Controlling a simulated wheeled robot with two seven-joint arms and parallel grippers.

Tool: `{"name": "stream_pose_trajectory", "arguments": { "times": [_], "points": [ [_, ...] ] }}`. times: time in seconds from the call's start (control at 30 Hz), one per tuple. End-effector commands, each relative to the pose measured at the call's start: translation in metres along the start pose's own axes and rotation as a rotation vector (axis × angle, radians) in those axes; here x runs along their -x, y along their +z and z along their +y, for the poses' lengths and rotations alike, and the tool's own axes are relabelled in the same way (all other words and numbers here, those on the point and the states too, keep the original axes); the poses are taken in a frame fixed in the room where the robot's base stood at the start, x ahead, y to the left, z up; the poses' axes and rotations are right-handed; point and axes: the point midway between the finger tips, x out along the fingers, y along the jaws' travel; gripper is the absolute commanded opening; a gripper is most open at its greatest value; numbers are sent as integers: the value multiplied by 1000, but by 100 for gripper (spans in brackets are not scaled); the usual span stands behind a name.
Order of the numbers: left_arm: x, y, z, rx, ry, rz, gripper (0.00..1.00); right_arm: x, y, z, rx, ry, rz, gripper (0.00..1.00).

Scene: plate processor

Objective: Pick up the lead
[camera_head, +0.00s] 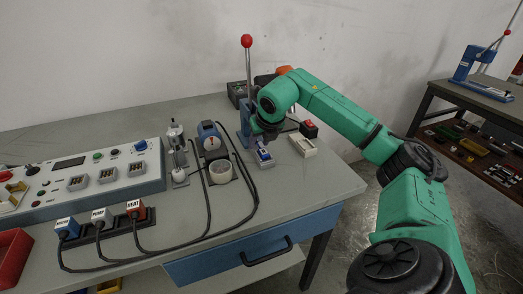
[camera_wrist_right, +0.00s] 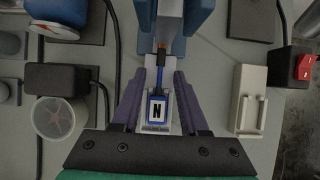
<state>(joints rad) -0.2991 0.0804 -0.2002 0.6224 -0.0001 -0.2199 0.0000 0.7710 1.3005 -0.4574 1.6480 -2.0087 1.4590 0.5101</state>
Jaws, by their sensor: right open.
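A small blue-framed piece with a white face marked N (camera_wrist_right: 157,108) lies under my right gripper. A thin blue stem with an orange part runs from it towards the blue press (camera_wrist_right: 176,18). It also shows in the head view as a blue and white piece (camera_head: 264,156) at the foot of the press. I cannot tell for sure that this is the lead. My right gripper (camera_wrist_right: 160,98) is open, with one finger on each side of the N piece; any contact is unclear. In the head view this gripper (camera_head: 264,135) is mostly hidden by its arm. My left gripper is not in view.
A cream holder (camera_wrist_right: 250,100) and a red switch box (camera_wrist_right: 293,66) stand to the right. A clear round cup (camera_head: 220,171) stands left. Three labelled plugs with black cables (camera_head: 100,218) sit before the control panel (camera_head: 100,170). The bench front right is clear.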

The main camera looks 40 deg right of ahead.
Motion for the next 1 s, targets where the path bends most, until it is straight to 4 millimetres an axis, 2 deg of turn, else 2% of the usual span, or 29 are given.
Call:
{"name": "stream_pose_trajectory", "arguments": {
  "times": [0.1, 0.13, 0.23, 0.27, 0.63, 0.8, 0.87, 1.0],
  "points": [
    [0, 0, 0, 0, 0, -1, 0, 0, 0, 0, 0, 0, -1, 44],
    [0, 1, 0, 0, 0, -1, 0, 0, 0, 0, 0, 0, -1, 40],
    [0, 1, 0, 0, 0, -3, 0, 1, 0, 0, 0, 0, -1, 2],
    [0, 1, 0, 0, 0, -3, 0, 1, 0, 0, 0, 0, -1, 0],
    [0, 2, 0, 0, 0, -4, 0, 2, 1, 0, 0, 1, -2, 0],
    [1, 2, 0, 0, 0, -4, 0, 17, 10, 0, -1, 2, -5, 0],
    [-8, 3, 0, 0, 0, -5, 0, 17, -4, -2, 1, -4, -3, 0],
    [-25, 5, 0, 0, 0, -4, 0, 30, -32, -3, 3, -8, -3, 0]
  ]
}}
